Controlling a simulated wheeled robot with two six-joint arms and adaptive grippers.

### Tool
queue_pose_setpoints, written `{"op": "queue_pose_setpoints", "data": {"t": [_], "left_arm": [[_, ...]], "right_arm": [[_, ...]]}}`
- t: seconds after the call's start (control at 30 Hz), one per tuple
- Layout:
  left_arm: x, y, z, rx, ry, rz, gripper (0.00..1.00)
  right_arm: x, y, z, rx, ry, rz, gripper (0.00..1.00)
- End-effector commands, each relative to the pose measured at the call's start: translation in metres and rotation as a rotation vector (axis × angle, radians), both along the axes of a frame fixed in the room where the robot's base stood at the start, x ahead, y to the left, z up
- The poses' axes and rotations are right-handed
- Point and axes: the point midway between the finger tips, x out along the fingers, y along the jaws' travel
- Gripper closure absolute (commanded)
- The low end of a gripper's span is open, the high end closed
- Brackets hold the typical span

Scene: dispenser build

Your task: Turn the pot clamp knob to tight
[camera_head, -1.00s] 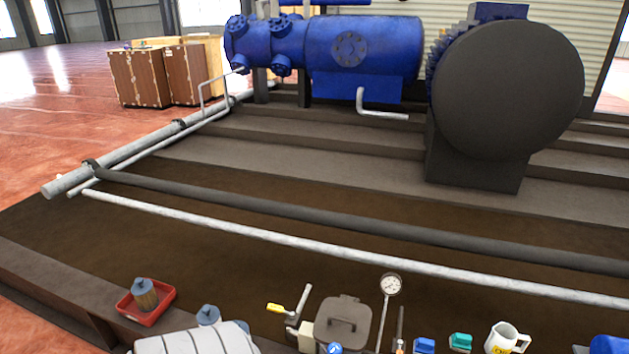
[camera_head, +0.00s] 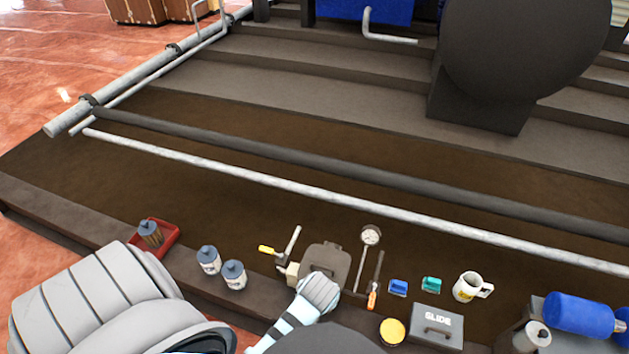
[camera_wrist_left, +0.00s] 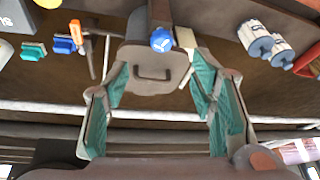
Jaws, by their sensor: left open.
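A dark brown pot with a lid (camera_head: 326,258) stands on the bench at lower centre. In the left wrist view its lid (camera_wrist_left: 150,75) shows a dark handle. A round blue knob (camera_wrist_left: 162,40) sits at the pot's edge there, by a brown upright part. In the head view, my left arm hides the knob. My left gripper (camera_wrist_left: 164,78) is open and empty, its two teal-padded fingers apart on either side of the lid in the picture. No contact with the knob shows. The knob's setting cannot be read. My right gripper is not in view.
A yellow-handled lever (camera_head: 268,250) stands left of the pot, a dial gauge (camera_head: 370,236) right of it. Further right are an orange-handled tool (camera_head: 372,298), blue (camera_head: 398,287) and teal (camera_head: 431,284) blocks, a mug (camera_head: 468,287) and a SLIDE box (camera_head: 436,325). Two canisters (camera_head: 208,259) stand left.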

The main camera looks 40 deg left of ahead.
Motion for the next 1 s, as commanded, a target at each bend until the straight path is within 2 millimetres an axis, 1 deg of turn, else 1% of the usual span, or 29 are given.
{"op": "queue_pose_setpoints", "data": {"t": [0.03,0.07,0.1,0.17,0.27,0.4,0.5,0.6,0.73,1.0], "left_arm": [[0.003,0.001,0.013,-0.001,-0.01,0.033,0.49],[0.004,0.002,0.013,-0.001,-0.012,0.045,0.49],[0.006,0.004,0.008,-0.001,-0.012,0.053,0.49],[0.009,0.007,-0.006,0.0,-0.012,0.05,0.49],[0.017,0.013,-0.033,0.0,-0.01,0.047,0.49],[0.029,0.024,-0.076,0.0,-0.01,0.045,0.49],[0.036,0.03,-0.099,0.0,-0.01,0.044,0.49],[0.041,0.034,-0.113,-0.002,-0.01,0.043,0.49],[0.045,0.037,-0.12,-0.002,-0.011,0.043,0.49],[0.045,0.038,-0.12,-0.002,-0.011,0.042,0.49]], "right_arm": [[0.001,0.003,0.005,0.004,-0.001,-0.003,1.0],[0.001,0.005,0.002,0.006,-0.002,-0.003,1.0],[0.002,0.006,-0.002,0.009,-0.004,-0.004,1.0],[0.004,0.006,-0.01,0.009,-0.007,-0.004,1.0],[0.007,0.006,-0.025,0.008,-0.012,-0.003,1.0],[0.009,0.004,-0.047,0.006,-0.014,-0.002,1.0],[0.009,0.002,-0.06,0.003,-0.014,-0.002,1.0],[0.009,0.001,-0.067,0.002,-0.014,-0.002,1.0],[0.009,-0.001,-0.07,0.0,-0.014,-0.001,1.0],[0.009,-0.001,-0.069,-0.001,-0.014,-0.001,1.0]]}}
